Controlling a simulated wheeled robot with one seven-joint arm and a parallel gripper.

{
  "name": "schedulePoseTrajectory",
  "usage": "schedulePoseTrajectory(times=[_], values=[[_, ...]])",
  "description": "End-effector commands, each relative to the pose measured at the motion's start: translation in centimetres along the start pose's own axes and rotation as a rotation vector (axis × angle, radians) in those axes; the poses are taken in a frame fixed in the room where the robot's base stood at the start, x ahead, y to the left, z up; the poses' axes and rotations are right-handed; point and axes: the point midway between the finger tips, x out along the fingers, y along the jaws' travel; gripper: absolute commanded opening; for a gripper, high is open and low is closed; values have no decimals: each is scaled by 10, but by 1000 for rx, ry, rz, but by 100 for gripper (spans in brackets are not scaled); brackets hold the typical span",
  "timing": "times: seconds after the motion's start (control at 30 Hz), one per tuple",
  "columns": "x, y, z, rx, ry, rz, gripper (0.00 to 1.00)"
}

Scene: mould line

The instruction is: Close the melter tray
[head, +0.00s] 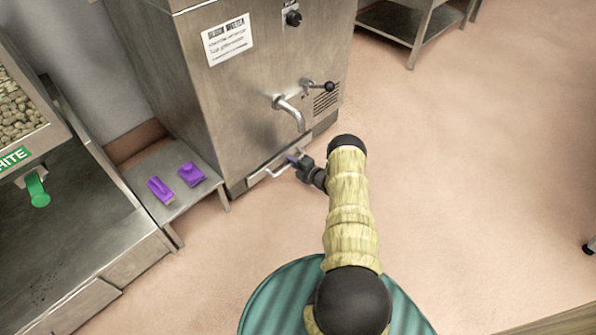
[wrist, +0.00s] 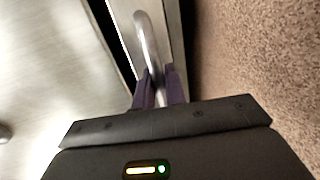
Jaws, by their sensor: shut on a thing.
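The melter (head: 245,85) is a tall steel cabinet with a tap and a small lever on its front. Its tray (head: 257,176) is low at the base of the front, with a bar handle (head: 283,170). My gripper (head: 292,158) is at that handle. In the wrist view the purple fingers of my gripper (wrist: 160,88) are shut on the handle (wrist: 148,45), a curved metal bar. In the wrist view a dark gap runs along the tray front at the left. How far the tray stands out is hard to tell.
A low steel shelf with two purple pieces (head: 160,189) (head: 192,174) stands left of the melter. A bin of pale pieces (head: 18,112) with a green scoop-like lever (head: 38,188) is further left.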

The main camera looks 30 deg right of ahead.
Motion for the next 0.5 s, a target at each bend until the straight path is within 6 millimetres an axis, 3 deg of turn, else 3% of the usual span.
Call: schedulePoseTrajectory(times=[0.43, 0.47, 0.5], values=[[5, 1, 1, 5, 0, 4, 0], [5, 1, 1, 5, 0, 4, 16], [5, 1, 1, 4, 0, 5, 24]])
